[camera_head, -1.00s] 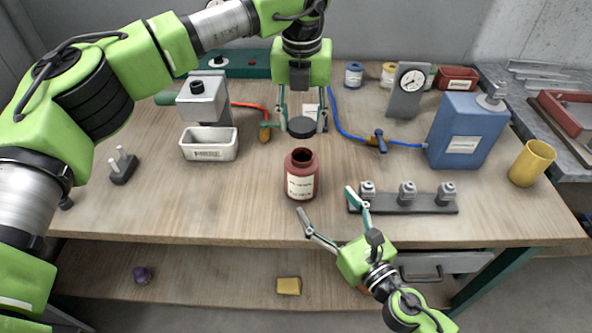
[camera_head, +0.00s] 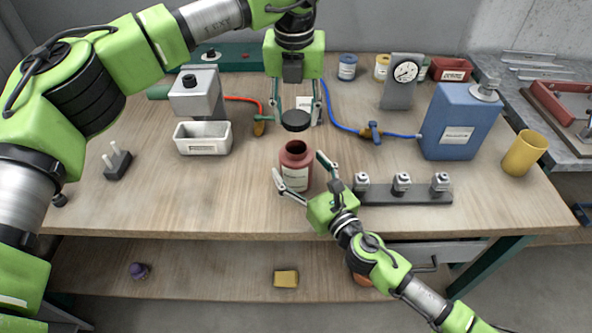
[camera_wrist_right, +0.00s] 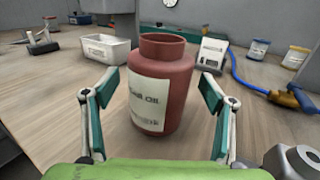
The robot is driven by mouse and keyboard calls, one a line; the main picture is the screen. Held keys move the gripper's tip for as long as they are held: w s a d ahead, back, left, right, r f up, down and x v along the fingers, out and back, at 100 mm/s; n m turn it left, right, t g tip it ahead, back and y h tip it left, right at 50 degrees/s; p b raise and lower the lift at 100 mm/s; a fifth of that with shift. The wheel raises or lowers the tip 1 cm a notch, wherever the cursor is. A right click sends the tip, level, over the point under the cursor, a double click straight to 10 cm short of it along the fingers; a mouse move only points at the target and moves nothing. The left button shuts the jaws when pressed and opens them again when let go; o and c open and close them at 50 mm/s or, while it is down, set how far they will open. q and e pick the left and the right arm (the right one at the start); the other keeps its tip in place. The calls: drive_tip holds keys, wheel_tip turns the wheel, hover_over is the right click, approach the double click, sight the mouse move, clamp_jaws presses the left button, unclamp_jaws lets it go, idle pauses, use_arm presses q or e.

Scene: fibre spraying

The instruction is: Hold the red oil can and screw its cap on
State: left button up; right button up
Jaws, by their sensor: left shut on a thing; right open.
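The red oil can (camera_head: 296,169) stands upright and uncapped on the wooden bench, with a white label on its front. It also fills the middle of the right wrist view (camera_wrist_right: 160,80). My left gripper (camera_head: 296,118) is shut on the dark round cap (camera_head: 295,121) and holds it in the air just above and behind the can's neck. My right gripper (camera_head: 299,172) is open, with one finger on either side of the can's body. In the right wrist view gaps show between the fingers (camera_wrist_right: 162,120) and the can.
A grey rack (camera_head: 405,192) with several metal fittings lies right of the can. A white tray (camera_head: 203,146) is to the left. A blue canister (camera_head: 460,122) and a yellow cup (camera_head: 524,153) stand at the right. A blue hose (camera_head: 346,125) runs behind.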

drive_tip(key=shift+w+a, duration=0.35)
drive_tip(key=shift+w, duration=0.3)
drive_tip(key=c, duration=1.7)
use_arm(q)
hover_over(296, 147)
drive_tip(key=shift+s+f, duration=0.15)
drive_tip(key=shift+f, duration=2.3)
drive_tip(key=shift+f, duration=0.85)
drive_tip(key=shift+f, duration=0.6)
